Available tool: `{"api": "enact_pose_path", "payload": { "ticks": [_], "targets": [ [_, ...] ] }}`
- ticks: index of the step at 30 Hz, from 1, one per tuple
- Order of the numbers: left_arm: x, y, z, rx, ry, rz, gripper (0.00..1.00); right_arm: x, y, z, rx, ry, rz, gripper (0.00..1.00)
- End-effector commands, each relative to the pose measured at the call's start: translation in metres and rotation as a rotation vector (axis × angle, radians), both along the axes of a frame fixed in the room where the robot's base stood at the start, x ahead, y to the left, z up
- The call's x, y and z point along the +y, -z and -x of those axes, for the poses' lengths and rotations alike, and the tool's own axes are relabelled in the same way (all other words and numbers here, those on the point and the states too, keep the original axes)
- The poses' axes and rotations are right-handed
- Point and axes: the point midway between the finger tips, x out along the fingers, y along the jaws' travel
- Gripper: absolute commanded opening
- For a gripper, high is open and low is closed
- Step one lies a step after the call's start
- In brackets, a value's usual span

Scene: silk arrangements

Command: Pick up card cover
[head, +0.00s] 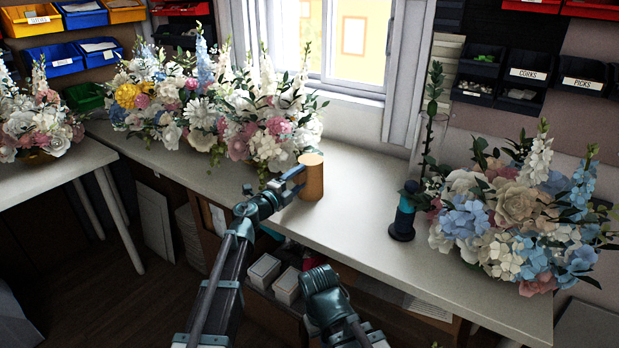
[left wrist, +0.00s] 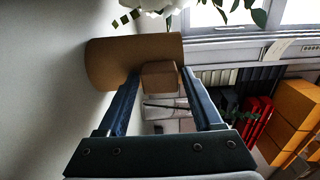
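A tan-brown upright cylinder (head: 312,177), which I take to be the card cover, stands on the pale worktop below the window. In the left wrist view the cylinder (left wrist: 108,64) lies sideways in the picture, with a small brown block (left wrist: 159,77) on its side. My left gripper (head: 297,178) reaches the cylinder's left side. In the left wrist view its two fingers (left wrist: 160,84) stand on either side of the block, with their tips very close to it. Whether they press on it is unclear. My right gripper's fingers do not show.
Silk flower arrangements (head: 205,115) crowd the worktop (head: 352,228) left of the cylinder. A dark teal bottle-like thing (head: 405,212) and another large arrangement (head: 515,225) stand to the right. Bare worktop lies between cylinder and bottle. White boxes (head: 264,270) sit below the front edge.

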Motion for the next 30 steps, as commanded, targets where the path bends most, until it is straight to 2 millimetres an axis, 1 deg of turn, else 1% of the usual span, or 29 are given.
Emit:
{"api": "enact_pose_path", "payload": {
  "ticks": [1, 5, 6, 8, 9, 10, 11, 23, 30],
  "targets": [
    [0.0, 0.0, 0.0, 0.0, 0.0, 0.0, 0.56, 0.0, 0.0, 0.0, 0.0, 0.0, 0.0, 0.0],
    [0.0, 0.0, 0.0, 0.0, 0.0, 0.0, 0.33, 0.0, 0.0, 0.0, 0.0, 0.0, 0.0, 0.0],
    [0.0, 0.0, 0.0, 0.0, 0.0, 0.0, 0.26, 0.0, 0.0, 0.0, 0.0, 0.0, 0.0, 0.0],
    [0.0, 0.0, 0.0, 0.0, 0.0, 0.0, 0.15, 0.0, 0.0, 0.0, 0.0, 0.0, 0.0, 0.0],
    [0.0, 0.0, 0.0, 0.0, 0.0, 0.0, 0.08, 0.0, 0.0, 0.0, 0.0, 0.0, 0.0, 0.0],
    [0.0, 0.0, 0.0, 0.0, 0.0, 0.0, 0.02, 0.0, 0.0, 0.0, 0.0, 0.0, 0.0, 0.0],
    [0.0, 0.0, 0.0, 0.0, 0.0, 0.0, 0.0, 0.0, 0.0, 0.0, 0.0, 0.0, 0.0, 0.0],
    [0.0, -0.003, 0.0, 0.0, 0.0, 0.0, 0.0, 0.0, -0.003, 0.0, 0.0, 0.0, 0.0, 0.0],
    [0.0, -0.014, 0.0, 0.0, 0.0, 0.0, 0.0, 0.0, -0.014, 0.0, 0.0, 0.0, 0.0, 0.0]
  ]
}}
